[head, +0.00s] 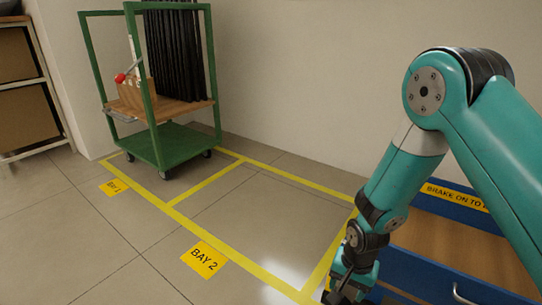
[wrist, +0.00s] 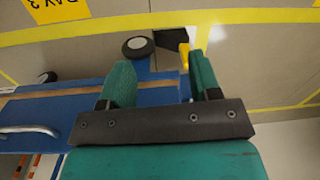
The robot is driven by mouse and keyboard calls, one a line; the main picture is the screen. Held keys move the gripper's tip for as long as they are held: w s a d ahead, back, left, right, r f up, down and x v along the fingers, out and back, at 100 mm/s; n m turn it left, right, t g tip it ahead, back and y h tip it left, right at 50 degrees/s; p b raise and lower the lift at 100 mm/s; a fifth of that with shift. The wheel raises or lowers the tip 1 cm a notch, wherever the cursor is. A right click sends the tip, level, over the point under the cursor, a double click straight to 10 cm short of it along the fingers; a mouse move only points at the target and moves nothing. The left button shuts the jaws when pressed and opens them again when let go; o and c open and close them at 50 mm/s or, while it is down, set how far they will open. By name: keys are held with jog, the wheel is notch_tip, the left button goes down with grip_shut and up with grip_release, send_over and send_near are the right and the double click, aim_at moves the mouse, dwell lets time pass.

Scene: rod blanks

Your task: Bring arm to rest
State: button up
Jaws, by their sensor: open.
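My teal arm reaches in from the right of the head view, bent at the elbow, with its forearm pointing down. My gripper (head: 343,288) hangs at the bottom of the head view, at the left edge of the blue cart (head: 398,262). In the wrist view my gripper (wrist: 160,62) has its two teal fingers spread apart with nothing between them. Beyond the fingers are the blue cart's side (wrist: 60,108), a wheel (wrist: 138,47) and a small yellow part (wrist: 184,55) beside it. I cannot tell whether a finger touches the cart.
A shelf (head: 28,85) stands far left, and a wall runs behind.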

jog(key=s+a+r+n+y+p, duration=0.1)
jog(key=s+r+n+p, duration=0.15)
jog(key=r, duration=0.85)
jog(key=s+a+r+n+y+p, duration=0.1)
jog(key=s+r+n+p, duration=0.2)
jog(key=r, duration=0.8)
jog(key=s+a+r+n+y+p, duration=0.1)
jog(key=s+a+r+n, duration=0.2)
jog(key=r, duration=0.7)
jog(key=s+d+r+n+p, duration=0.2)
jog(key=s+r+n+p, duration=0.25)
jog(key=s+r, duration=0.6)
notch_tip(320, 180, up, 36)
jog(key=p, duration=3.5)
jog(key=shift+y+p, duration=0.3)
jog(key=shift+p, duration=0.05)
jog(key=shift+r+p, duration=0.3)
jog(key=shift+p, duration=0.05)
jog(key=shift+c, duration=0.2)
jog(key=shift+r, duration=0.1)
jog(key=c, duration=0.4)
grip_shut()
jog(key=shift+a, duration=0.1)
